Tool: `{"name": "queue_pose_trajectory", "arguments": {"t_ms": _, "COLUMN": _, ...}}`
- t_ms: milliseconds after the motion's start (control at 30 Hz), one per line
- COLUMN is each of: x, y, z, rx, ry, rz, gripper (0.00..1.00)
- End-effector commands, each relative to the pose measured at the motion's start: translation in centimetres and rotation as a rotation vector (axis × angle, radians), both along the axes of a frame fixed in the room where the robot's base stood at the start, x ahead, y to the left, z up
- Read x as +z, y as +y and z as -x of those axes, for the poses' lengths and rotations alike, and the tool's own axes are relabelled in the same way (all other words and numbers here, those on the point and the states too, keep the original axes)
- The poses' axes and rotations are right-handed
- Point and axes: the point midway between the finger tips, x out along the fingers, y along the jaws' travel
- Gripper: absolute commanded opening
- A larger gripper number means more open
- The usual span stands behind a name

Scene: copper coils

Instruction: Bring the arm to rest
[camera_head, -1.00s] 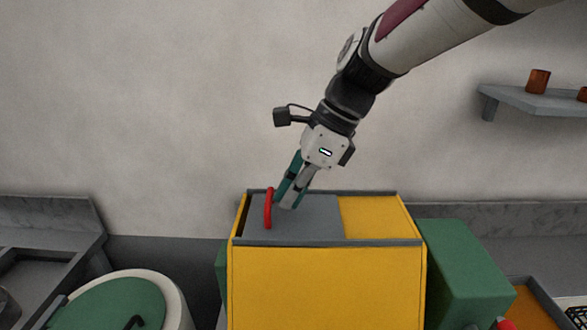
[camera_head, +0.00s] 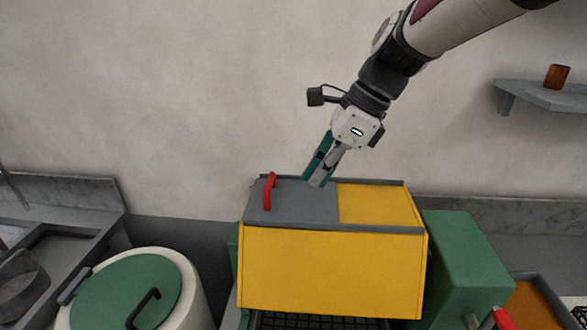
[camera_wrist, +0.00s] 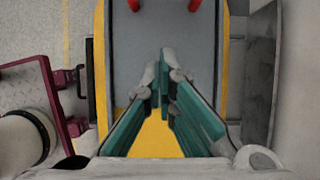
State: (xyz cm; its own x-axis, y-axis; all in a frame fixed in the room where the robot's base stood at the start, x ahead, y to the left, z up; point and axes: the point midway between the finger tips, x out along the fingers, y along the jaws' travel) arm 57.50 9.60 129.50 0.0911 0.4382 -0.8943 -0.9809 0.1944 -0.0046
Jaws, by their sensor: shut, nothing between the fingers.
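My gripper (camera_head: 316,186) is shut and empty. In the head view its fingertips point down at the grey sliding lid (camera_head: 295,206) on top of the yellow machine (camera_head: 330,268). They are to the right of the red handle (camera_head: 269,191) and apart from it. I cannot tell the exact gap between fingertips and lid. In the wrist view my gripper (camera_wrist: 164,75) shows its green fingers together over the grey lid (camera_wrist: 150,38), with the two red handle ends (camera_wrist: 194,5) at the top edge.
A green block (camera_head: 468,262) stands right of the machine. A round bin with a green lid (camera_head: 130,290) is at the lower left. A wall shelf (camera_head: 545,95) at the upper right holds a copper coil (camera_head: 557,76). The air left of my arm is clear.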

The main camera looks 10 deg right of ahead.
Motion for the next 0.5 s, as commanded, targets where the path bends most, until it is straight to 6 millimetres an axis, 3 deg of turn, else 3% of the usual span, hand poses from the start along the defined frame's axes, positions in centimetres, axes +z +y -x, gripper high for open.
{"name": "queue_pose_trajectory", "arguments": {"t_ms": 233, "x": 4.3, "y": -2.2, "z": 0.2, "rx": 0.0, "ry": 0.0, "rz": 0.001, "gripper": 0.0}}
{"name": "queue_pose_trajectory", "arguments": {"t_ms": 500, "x": 6.4, "y": -3.3, "z": 0.6, "rx": 0.001, "ry": 0.003, "rz": 0.002, "gripper": 0.0}}
